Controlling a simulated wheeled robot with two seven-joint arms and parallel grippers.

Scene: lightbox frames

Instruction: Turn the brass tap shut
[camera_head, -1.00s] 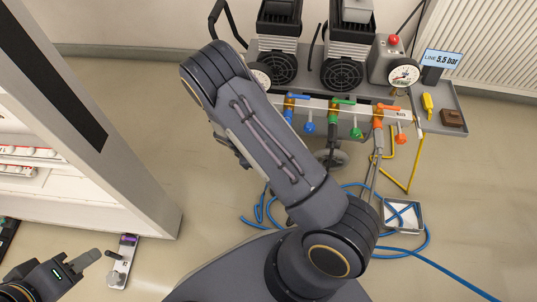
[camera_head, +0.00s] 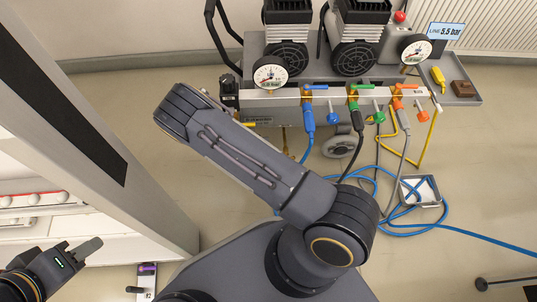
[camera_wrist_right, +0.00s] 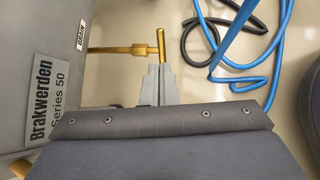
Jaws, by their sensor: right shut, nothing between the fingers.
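The brass tap (camera_wrist_right: 140,49) shows in the right wrist view, on a thin brass pipe that comes out of a grey housing at the left. Its bar handle (camera_wrist_right: 161,44) stands upright in the picture, across the line of the pipe. My right gripper (camera_wrist_right: 157,84) is shut and empty, with its fingertips just below the handle's lower end; I cannot tell whether they touch. In the head view my right forearm hides that gripper. My left gripper (camera_head: 86,249) is at the lower left, far from the tap; its jaw gap cannot be made out.
The compressor cart (camera_head: 310,66) stands at the back with gauges and blue, green and orange valves (camera_head: 358,105). Blue hose (camera_head: 480,238) loops on the floor near a small grey tray (camera_head: 421,190). A pale cabinet post (camera_head: 130,170) stands at the left.

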